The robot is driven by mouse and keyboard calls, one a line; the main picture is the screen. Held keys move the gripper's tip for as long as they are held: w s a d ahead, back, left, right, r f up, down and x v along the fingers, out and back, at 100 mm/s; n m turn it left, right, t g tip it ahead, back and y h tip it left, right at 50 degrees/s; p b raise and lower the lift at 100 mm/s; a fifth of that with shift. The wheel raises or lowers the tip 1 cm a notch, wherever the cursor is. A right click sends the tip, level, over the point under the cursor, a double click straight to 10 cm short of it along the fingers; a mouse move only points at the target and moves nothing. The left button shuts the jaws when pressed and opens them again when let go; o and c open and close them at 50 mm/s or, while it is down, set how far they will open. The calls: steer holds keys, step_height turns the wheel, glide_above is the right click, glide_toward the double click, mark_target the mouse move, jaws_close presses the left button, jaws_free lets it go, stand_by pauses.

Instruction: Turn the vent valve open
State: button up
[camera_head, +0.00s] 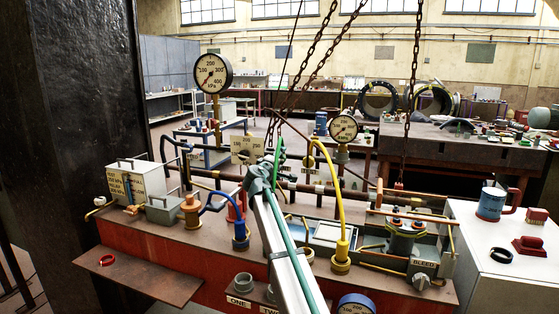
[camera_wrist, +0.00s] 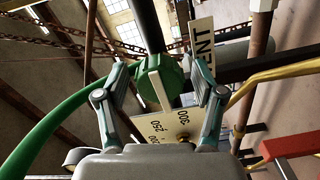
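In the wrist view a green round valve body (camera_wrist: 172,72) with a pale bar handle (camera_wrist: 160,88) sits beside a plate lettered "NT" (camera_wrist: 202,45), the rest of its word cut off. My gripper (camera_wrist: 160,72) is open, with one finger on each side of the green body and its handle. I see space between the fingers and the bar; whether a fingertip touches the body is unclear. In the head view my gripper (camera_head: 262,168) is at the middle of the pipe rig, and the valve is mostly hidden behind it.
A green hose (camera_wrist: 55,120) curves close by my left finger. A square gauge face (camera_wrist: 168,125) lies just beyond the fingers. Chains (camera_head: 318,50) hang over the rig, and a yellow hose (camera_head: 332,190) stands right of my arm. A white cabinet (camera_head: 500,250) is at right.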

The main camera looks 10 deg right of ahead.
steer(key=v, duration=1.2)
stand_by(0.3)
